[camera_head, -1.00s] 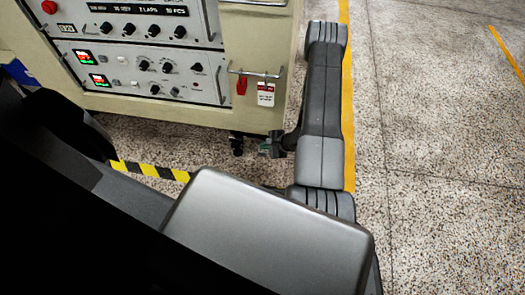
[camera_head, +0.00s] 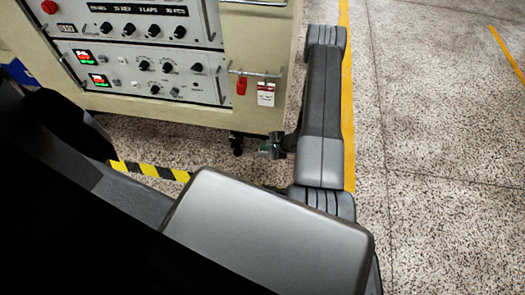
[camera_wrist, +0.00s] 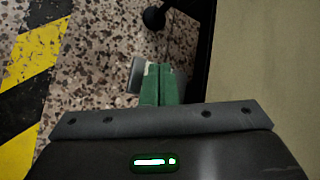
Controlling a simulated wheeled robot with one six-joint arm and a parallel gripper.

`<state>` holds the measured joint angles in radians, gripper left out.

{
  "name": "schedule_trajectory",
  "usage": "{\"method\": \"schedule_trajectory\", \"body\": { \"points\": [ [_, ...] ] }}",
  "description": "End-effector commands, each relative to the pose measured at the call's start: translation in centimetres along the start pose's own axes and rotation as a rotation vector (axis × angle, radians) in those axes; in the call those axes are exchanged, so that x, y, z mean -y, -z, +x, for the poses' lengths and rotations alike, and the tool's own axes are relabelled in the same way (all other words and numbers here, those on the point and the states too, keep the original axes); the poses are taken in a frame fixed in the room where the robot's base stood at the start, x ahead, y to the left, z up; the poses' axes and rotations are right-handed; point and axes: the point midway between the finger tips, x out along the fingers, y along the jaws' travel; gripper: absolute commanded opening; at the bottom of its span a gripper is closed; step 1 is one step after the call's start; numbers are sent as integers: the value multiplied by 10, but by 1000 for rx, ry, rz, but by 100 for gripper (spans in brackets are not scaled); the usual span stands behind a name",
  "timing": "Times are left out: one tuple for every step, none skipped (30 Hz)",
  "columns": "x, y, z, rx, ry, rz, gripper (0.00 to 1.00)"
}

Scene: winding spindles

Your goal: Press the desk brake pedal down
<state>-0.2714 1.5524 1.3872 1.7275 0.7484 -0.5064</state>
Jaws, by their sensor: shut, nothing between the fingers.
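My gripper (camera_wrist: 158,85) has green fingers that are together, with nothing between them. In the wrist view a small grey plate (camera_wrist: 137,76), which looks like the desk brake pedal, lies low by the fingertips and is partly hidden behind them. I cannot tell whether the fingers touch it or how far down it is. In the head view my gripper (camera_head: 271,149) is small and low beside the desk's lower front edge, left of my arm. The pedal cannot be made out there.
The cream winding desk (camera_head: 200,111) with its control panels stands at the upper left. A black caster (camera_head: 237,146) shows below it, close to my gripper. Yellow-black floor tape (camera_head: 150,170) runs at the left. The speckled floor at the right is clear.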

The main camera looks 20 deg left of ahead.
Motion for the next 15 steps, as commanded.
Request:
{"method": "schedule_trajectory", "body": {
  "points": [
    [0,0,0,0,0,0,0],
    [0,0,0,0,0,0,0],
    [0,0,0,0,0,0,0],
    [0,0,0,0,0,0,0],
    [-1,0,1,0,0,0,0],
    [-1,1,1,0,0,0,0],
    [-1,1,1,0,0,0,0],
    [-1,1,2,0,0,0,0],
    [-2,1,2,0,0,0,0],
    [-2,2,2,0,0,1,0],
    [-2,2,2,0,-1,1,0],
    [-2,2,3,0,-1,1,0],
    [-3,2,3,0,-1,1,0],
    [-3,2,3,0,-1,1,0],
    [-3,2,4,0,-1,1,0]
  ]
}}
